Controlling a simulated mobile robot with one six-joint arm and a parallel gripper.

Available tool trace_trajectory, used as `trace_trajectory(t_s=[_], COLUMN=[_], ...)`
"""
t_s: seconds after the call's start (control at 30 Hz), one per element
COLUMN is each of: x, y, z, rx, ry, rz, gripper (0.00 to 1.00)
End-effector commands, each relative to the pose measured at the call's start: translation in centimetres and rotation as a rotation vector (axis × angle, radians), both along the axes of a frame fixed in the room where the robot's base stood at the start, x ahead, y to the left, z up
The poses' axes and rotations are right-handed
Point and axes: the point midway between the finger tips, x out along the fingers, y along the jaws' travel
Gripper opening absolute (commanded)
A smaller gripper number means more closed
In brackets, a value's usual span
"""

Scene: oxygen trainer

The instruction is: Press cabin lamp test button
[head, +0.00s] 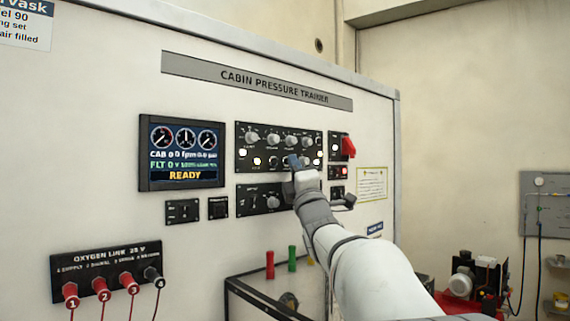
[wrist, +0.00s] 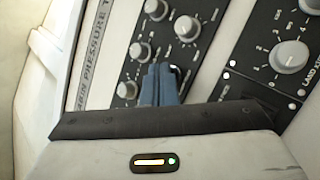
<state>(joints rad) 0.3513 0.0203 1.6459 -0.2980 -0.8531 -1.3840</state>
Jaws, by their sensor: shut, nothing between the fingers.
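The trainer wall carries a dark upper panel (head: 245,137) with several grey knobs and lit white and amber lamps. My gripper (head: 293,160) has its blue fingers shut, with nothing between them, in front of the lower right part of this panel. In the wrist view my fingers (wrist: 160,72) point at a dark panel (wrist: 128,70) with knobs and small lights. A small bright metallic part (wrist: 174,69) shows beside the fingertips. I cannot tell whether the tips touch the panel. The labels are too small to read, so I cannot pick out the lamp test button; my fingers hide part of the panel.
A display (head: 182,152) reading READY is left of the panel. A red switch guard (head: 348,147) is to the right. Below are another knob panel (head: 247,200), red oxygen line plugs (head: 102,289) and a dark-framed stand (head: 240,289).

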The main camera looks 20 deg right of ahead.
Motion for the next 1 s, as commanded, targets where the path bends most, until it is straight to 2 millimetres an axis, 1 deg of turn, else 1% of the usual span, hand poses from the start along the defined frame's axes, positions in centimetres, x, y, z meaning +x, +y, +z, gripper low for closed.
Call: trace_trajectory(t_s=[0.47, 0.83, 1.0], x=[0.2, -1.2, -1.3], y=[0.1, -0.4, -0.4], z=[0.0, -0.3, -0.1], rx=[0.000, -0.001, 0.000], ry=[0.001, 0.000, 0.001], rz=[0.001, 0.001, 0.001], gripper=[0.00, 0.00, 0.00])
